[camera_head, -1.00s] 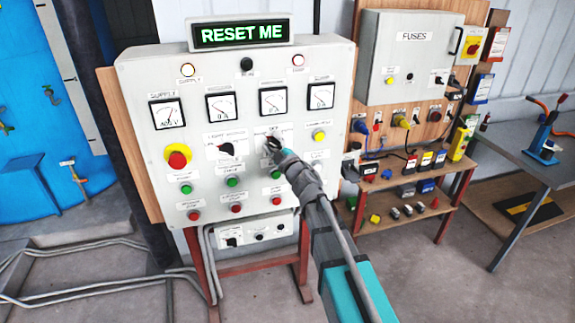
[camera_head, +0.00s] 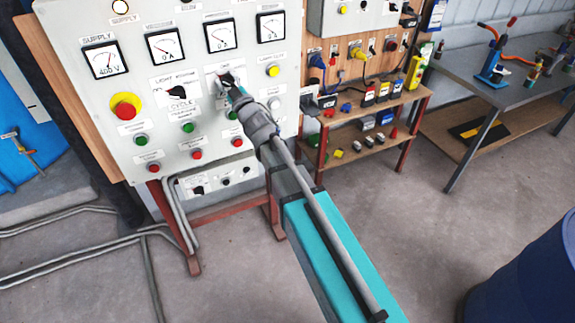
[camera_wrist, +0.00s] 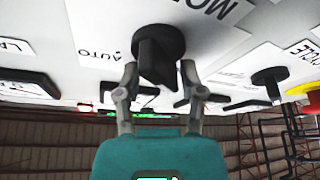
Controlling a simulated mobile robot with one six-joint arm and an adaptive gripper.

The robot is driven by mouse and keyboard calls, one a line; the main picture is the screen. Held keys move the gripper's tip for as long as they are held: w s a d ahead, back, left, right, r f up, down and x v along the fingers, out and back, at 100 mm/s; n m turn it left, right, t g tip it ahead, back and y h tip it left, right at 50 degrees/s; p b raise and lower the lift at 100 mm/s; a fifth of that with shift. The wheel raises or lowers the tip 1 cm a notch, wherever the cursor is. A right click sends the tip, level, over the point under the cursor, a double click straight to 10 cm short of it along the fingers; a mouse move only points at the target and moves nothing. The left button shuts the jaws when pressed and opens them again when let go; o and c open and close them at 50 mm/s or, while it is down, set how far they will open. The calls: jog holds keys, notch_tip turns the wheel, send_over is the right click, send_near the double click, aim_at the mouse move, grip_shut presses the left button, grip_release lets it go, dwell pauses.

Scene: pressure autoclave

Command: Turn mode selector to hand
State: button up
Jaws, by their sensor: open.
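The mode selector, a black rotary knob (camera_wrist: 157,52), stands out of the panel in the wrist view, with lettering starting "MO" and the word "AUTO" beside it. The word for hand is not legible. My gripper (camera_wrist: 159,68) is open, with one fingertip on each side of the knob's grip bar. The fingertips are close to the knob, but I cannot tell whether they touch it. In the head view my gripper (camera_head: 229,84) is at the selector on the grey control panel (camera_head: 205,120) and largely hides it.
Left of the selector is another black selector (camera_head: 189,90) marked "CYCLE". A red emergency button on yellow (camera_head: 125,106), several green and red buttons, and gauges surround it. A shelf stand (camera_head: 330,165) and a workbench (camera_head: 530,85) are to the right; a blue drum (camera_head: 530,275) is lower right.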

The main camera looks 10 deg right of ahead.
jog(key=shift+w+d+m+t+h, duration=0.1)
jog(key=shift+m+t+h, duration=0.35)
jog(key=shift+m, duration=0.8)
jog(key=shift+s+d+m+t+h, duration=0.1)
jog(key=shift+m+t+h, duration=0.1)
jog(key=shift+m+h, duration=0.75)
jog(key=shift+w+d+m+t+h, duration=0.1)
jog(key=shift+m+t+h, duration=0.25)
jog(key=shift+m, duration=1.15)
jog(key=b+v, duration=0.6)
jog(key=v, duration=0.8)
jog(key=d+f+m+g+h, duration=0.1)
jog(key=d+f+g+h, duration=0.1)
jog(key=d+f+g, duration=0.3)
jog(key=d+f+m+g+h, duration=0.1)
jog(key=d+f+g+h, duration=0.2)
jog(key=f, duration=1.1)
jog(key=shift+s+d+g+h, duration=0.35)
jog(key=shift+d+g, duration=1.45)
jog(key=shift+d, duration=0.1)
jog(key=shift+s+d+f, duration=0.1)
jog(key=shift+f, duration=0.1)
